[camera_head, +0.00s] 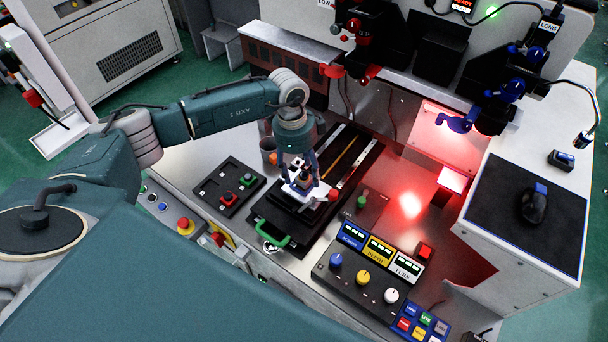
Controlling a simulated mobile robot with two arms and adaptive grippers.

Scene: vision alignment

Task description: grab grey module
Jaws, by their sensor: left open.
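My left gripper (301,178) reaches down over the black slide fixture (285,217) in the middle of the bench. Its fingers are open and spread above a white plate (318,190) on the fixture. A small dark grey block, which looks like the grey module (304,184), sits on the plate between the fingertips. It is partly hidden by the gripper, and I cannot tell whether the fingers touch it. My right gripper is not in view.
A green handle (273,241) is at the fixture's front and a red knob (333,195) beside the plate.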

